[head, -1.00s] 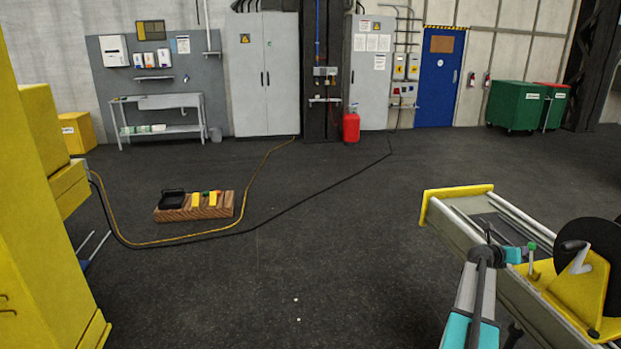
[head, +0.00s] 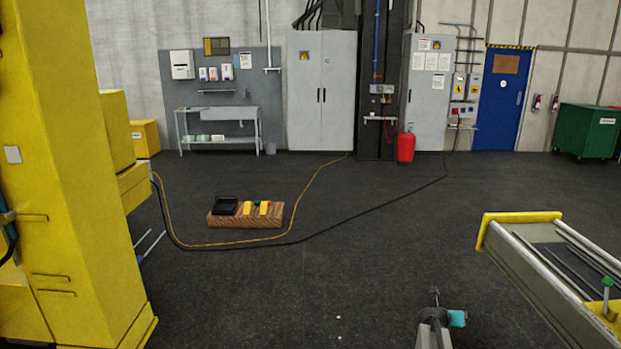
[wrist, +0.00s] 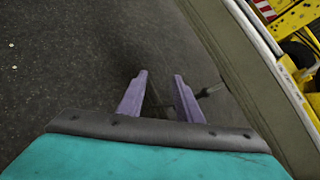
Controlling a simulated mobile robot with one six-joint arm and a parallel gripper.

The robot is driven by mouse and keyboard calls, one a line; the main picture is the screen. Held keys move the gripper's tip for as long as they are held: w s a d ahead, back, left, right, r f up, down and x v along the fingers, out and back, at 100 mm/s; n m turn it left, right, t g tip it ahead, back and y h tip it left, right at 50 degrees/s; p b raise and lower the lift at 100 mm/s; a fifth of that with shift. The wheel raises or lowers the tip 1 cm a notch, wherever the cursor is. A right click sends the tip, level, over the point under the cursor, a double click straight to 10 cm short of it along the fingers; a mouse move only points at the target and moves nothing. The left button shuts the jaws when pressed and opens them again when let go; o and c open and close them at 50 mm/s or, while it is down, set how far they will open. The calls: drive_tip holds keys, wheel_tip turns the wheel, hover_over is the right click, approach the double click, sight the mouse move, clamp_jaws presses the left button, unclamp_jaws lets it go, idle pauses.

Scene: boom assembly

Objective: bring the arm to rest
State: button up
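My gripper (wrist: 160,76) shows in the wrist view with its two pale purple fingers apart and nothing between the tips. It hangs over the dark floor beside the long grey side of a frame. In the head view only part of my arm shows at the bottom, right of centre; I cannot make out the fingers there. The grey frame with a yellow end (head: 520,217) and metal rails stands at the right, apart from my arm. A small dark tool-like shape (wrist: 212,90) lies just right of the right finger in the wrist view.
A tall yellow column (head: 75,180) stands at the left. A wooden block (head: 245,219) carrying a black item and yellow pieces sits on the floor. Cables (head: 290,238) run across the floor. Grey cabinets (head: 321,92) line the back wall.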

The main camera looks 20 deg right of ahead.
drive_tip(key=s+a+f+m+y+b, duration=0.1)
drive_tip(key=a+f+y+b, duration=0.15)
drive_tip(key=a+f, duration=1.6)
drive_tip(key=s+a+f+m+g+y, duration=0.15)
drive_tip(key=s+a+f, duration=0.25)
drive_tip(key=a, duration=0.4)
drive_tip(key=s+a+f+m+g+y, duration=0.1)
drive_tip(key=s+a+f+m+g, duration=0.15)
drive_tip(key=s+a+f, duration=0.45)
drive_tip(key=s+a+f+m+g+y+b, duration=0.1)
drive_tip(key=s+a+f+m, duration=0.1)
drive_tip(key=s+a+m, duration=0.35)
drive_tip(key=s+a+f+m+g+y+b, duration=0.1)
drive_tip(key=s+a+f+m+g+y, duration=0.15)
drive_tip(key=s+a, duration=0.6)
drive_tip(key=s+a+r+m+g+y, duration=0.2)
drive_tip(key=s+a+m, duration=0.6)
drive_tip(key=s+m, duration=0.4)
drive_tip(key=shift+s+r+m+g, duration=0.2)
drive_tip(key=shift+m+g, duration=0.45)
drive_tip(key=shift+m, duration=0.95)
